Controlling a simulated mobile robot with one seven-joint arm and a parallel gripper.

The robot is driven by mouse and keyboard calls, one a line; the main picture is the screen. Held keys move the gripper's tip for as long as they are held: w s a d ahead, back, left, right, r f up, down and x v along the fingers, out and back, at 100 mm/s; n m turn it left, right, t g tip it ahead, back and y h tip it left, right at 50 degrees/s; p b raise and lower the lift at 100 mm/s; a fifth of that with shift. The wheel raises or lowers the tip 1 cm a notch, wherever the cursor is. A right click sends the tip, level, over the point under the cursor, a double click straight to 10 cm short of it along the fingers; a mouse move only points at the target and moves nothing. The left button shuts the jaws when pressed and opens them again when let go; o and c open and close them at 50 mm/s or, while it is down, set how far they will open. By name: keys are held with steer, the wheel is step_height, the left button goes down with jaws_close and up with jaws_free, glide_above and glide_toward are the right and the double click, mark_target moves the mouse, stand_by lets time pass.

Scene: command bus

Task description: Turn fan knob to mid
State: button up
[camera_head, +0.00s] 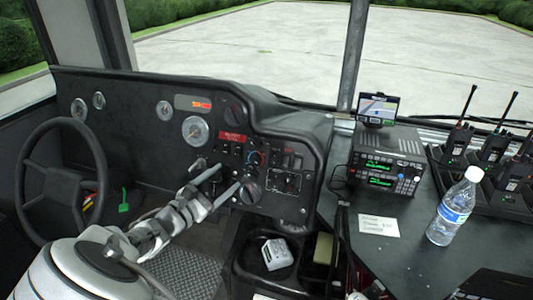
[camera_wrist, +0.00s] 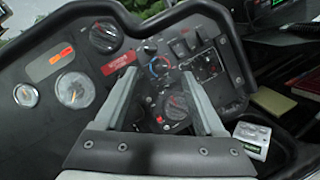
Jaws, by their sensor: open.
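The black dashboard panel carries several knobs, and I cannot read which label marks the fan knob. A large dark round knob (camera_wrist: 177,106) shows between my fingers in the wrist view, and in the head view (camera_head: 250,191) it is beside the right finger. A smaller knob with a blue and red ring (camera_wrist: 160,66) sits above it, near the fingertips; it also shows in the head view (camera_head: 255,158). My gripper (camera_wrist: 159,75) is open and empty, its two fingers pointing at the panel. In the head view my gripper (camera_head: 227,178) reaches the panel from the lower left. Contact cannot be told.
Another large black knob (camera_wrist: 104,37) sits at the panel's upper left. A red label (camera_wrist: 118,62) and switches (camera_wrist: 180,47) surround the controls. The steering wheel (camera_head: 62,175) is left of my arm. A radio (camera_head: 387,158) and bottle (camera_head: 455,207) stand right.

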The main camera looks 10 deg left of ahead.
mark_target(254, 146)
steer(key=shift+n+t+y, duration=0.4)
steer(key=shift+n, duration=0.1)
steer(key=b+x, duration=0.1)
steer(key=x, duration=0.4)
steer(key=b+x, duration=0.1)
steer(key=x, duration=0.5)
steer(key=a+b+x, duration=0.1)
steer(key=x, duration=0.4)
steer(key=shift+w+f, duration=0.25)
steer(key=shift+w, duration=0.2)
jaws_close()
